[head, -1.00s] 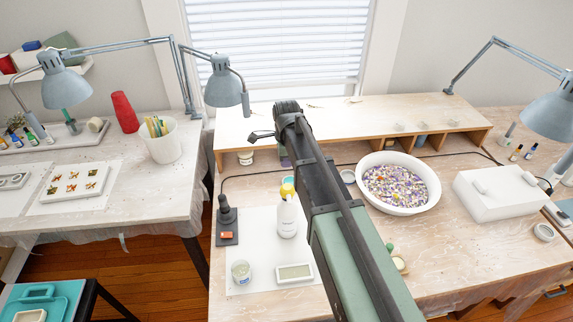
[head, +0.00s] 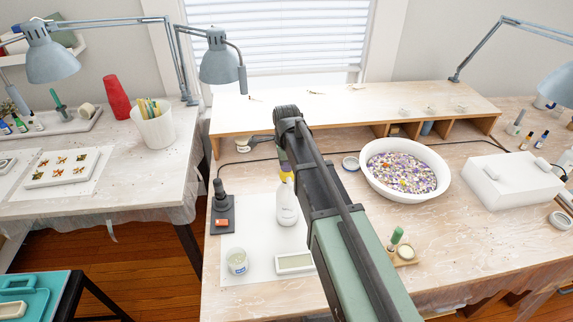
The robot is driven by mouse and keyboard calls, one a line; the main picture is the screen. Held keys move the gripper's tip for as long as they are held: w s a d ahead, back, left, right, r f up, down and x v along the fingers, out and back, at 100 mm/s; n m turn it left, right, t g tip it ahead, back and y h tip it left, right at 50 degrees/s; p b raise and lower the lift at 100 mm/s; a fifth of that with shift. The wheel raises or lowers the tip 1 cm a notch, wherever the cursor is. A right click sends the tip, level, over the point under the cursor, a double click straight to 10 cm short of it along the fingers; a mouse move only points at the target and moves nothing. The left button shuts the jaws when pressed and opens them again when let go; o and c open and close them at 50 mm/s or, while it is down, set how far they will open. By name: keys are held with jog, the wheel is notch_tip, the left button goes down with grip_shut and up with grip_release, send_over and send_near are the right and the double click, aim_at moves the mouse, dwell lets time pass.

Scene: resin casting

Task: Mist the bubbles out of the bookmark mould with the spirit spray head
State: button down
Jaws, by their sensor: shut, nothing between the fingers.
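The bookmark mould (head: 294,264), a small pale rectangular tray, lies on a white sheet on the middle bench. My arm hides its right end. A white bottle (head: 287,208) with a yellow top (head: 285,172), seemingly the spirit spray, stands upright behind the mould. My arm overlaps its right side. Bubbles in the mould are too small to tell. My gripper (head: 258,138) shows small and dark left of my arm's far end, towards the back of the bench. It is shut and empty, apart from bottle and mould.
A white cup (head: 237,262) stands left of the mould. A dark stand (head: 221,212) is behind it. A white bowl of chips (head: 375,186) and a white box (head: 515,182) stand right. A wooden shelf (head: 350,112) spans the back. A lamp (head: 221,65) hangs at upper left.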

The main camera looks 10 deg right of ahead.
jog(key=shift+s+f, duration=0.4)
jog(key=shift+s, duration=0.05)
jog(key=shift+w+f, duration=0.15)
jog(key=shift+w, duration=0.1)
notch_tip(320, 180, up, 15)
jog(key=p, duration=1.4)
jog(key=shift+f+p, duration=0.2)
jog(key=shift+p, duration=0.15)
jog(key=shift+f, duration=0.1)
